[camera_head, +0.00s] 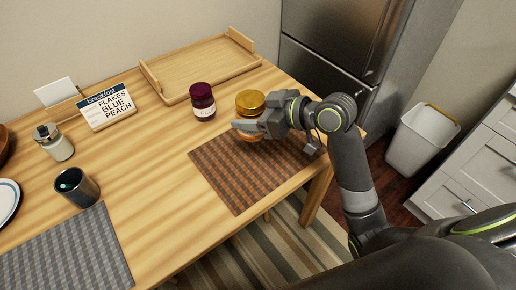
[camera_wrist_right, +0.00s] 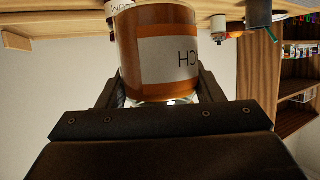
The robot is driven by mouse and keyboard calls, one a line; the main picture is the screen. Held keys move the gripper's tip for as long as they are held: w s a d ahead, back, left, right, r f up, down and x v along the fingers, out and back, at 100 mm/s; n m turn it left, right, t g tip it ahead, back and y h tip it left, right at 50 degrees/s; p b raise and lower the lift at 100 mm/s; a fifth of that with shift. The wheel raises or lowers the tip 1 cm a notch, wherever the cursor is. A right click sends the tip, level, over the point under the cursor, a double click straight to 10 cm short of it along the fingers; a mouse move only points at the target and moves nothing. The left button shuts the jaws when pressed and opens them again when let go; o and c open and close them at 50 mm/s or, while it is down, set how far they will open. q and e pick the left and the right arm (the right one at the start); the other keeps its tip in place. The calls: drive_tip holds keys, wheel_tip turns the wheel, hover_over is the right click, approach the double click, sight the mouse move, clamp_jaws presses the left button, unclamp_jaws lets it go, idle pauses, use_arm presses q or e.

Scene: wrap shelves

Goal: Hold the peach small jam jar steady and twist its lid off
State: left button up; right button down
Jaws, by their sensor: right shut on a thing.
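The peach small jam jar (camera_head: 249,137) has a gold lid (camera_head: 250,101) and stands upright at the back of the brown woven mat (camera_head: 228,181). My right gripper (camera_head: 250,126) is shut around its body below the lid and hides much of it. In the right wrist view the orange jar (camera_wrist_right: 155,38) sits between both fingers, with a white label reading "CH" upside down. The lid is on the jar. I cannot tell whether the jar touches the mat. My left gripper is in neither view.
A dark plum jar (camera_head: 202,98) stands just left of the held jar. A wooden tray (camera_head: 185,88) lies behind. A breakfast sign (camera_head: 106,108), a glass jar (camera_head: 58,147), a dark cup (camera_head: 77,187) and a grey mat (camera_head: 68,257) are at left. The table's middle is clear.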

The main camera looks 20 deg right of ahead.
drive_tip(key=shift+w+d+f+m+t+b, duration=0.15)
drive_tip(key=shift+w+d+f+b, duration=0.2)
drive_tip(key=shift+w+d, duration=0.25)
drive_tip(key=shift+w+d+f+m+t+b, duration=0.2)
drive_tip(key=shift+w+d+f, duration=0.25)
drive_tip(key=shift+d, duration=0.15)
wheel_tip(320, 180, down, 4)
drive_tip(key=shift+s+f, duration=0.1)
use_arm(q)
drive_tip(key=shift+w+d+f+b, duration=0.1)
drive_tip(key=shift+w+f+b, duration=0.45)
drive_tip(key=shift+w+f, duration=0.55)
use_arm(e)
drive_tip(key=shift+f, duration=2.3)
drive_tip(key=shift+f, duration=0.2)
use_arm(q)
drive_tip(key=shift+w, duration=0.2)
use_arm(e)
drive_tip(key=shift+c, duration=2)
unclamp_jaws()
